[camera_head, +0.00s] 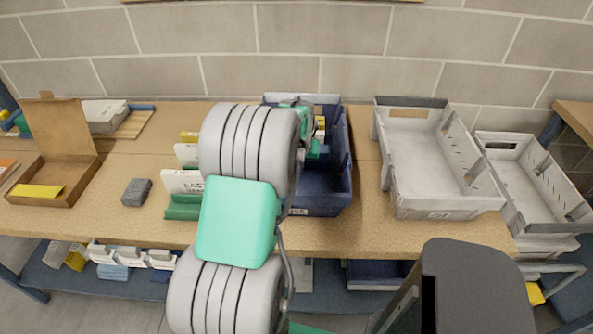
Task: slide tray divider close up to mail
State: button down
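A dark blue tray (334,192) stands on the wooden bench right of centre, with a small label on its front. My arm covers its left part. A little white and yellow mail (320,127) shows inside, near the back. A tray divider cannot be made out. The green and grey end of my arm, with my gripper (312,147), reaches into or just over the back of the tray. The fingertips are too small and too hidden to show whether they are open or holding anything.
Left of the tray, green holders carry lettered white cards (180,183), partly behind my arm. A dark grey block (136,192) and an open cardboard box (62,170) lie farther left. Two grey trays (440,207) (560,226) stand on the right. A brick wall (300,40) closes the back.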

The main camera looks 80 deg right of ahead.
jog(key=shift+d, duration=0.4)
dwell(0.8)
jog(key=shift+s+a, duration=0.1)
jog(key=shift+a, duration=0.65)
notch_tip(320, 180, up, 13)
jog(key=p, duration=0.7)
